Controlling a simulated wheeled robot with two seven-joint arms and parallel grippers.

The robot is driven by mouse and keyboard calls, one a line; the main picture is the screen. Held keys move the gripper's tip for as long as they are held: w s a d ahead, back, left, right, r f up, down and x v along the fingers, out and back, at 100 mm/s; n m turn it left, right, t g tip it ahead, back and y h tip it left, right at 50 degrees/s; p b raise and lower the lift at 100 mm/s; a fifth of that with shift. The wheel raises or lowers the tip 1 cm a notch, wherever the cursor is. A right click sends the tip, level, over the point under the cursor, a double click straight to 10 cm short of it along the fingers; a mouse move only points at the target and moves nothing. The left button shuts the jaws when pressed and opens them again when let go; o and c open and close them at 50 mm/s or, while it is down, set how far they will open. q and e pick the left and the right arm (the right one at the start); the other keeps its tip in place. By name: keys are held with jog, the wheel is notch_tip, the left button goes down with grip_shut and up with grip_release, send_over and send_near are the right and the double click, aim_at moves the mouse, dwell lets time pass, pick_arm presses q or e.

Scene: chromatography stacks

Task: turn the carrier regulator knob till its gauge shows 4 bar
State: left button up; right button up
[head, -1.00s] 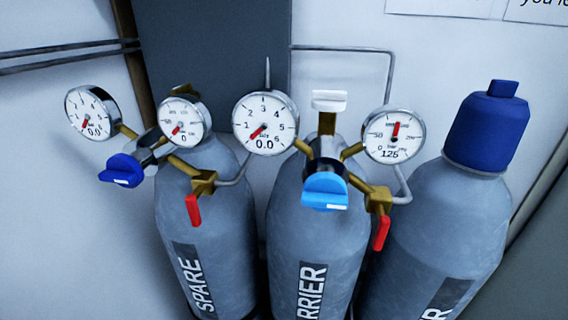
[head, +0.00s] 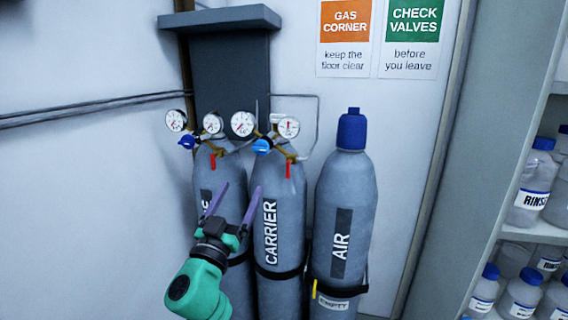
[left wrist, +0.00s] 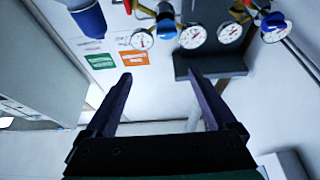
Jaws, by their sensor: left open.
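The carrier regulator has a light-blue knob (head: 262,146) in front of the CARRIER cylinder (head: 285,205). Its outlet gauge (head: 243,123) stands left of the knob; the needle points lower left, and its number is too small to read now. It read 0.0 one second ago. The cylinder-pressure gauge (head: 288,127) is right of the knob. My left gripper (head: 240,187) is open and empty, below the knob and in front of the cylinders, touching nothing visible. The left wrist view, upside down, shows the open fingers (left wrist: 160,73) and the knob (left wrist: 166,28) beyond them. My right gripper is not visible.
A spare regulator with a dark-blue knob (head: 187,142) and gauges sits close on the left. Red valve levers hang below both regulators. The capped AIR cylinder (head: 345,215) stands right. A shelf (head: 455,180) with bottles is at far right.

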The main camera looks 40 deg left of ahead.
pick_arm(q)
jog(key=p, duration=0.3)
send_near(259, 150)
jog(key=p+x, duration=0.1)
jog(key=x, duration=0.7)
jog(key=shift+s+d+r, duration=0.1)
jog(key=shift+r, duration=0.05)
jog(key=shift+w+a+g, duration=0.3)
jog(key=shift+w+a, duration=0.05)
jog(key=shift+w, duration=0.05)
jog(key=shift+s, duration=0.1)
jog(key=c, duration=0.3)
jog(key=shift+d, duration=0.2)
jog(key=c, duration=1)
jog(key=shift+c, duration=0.4)
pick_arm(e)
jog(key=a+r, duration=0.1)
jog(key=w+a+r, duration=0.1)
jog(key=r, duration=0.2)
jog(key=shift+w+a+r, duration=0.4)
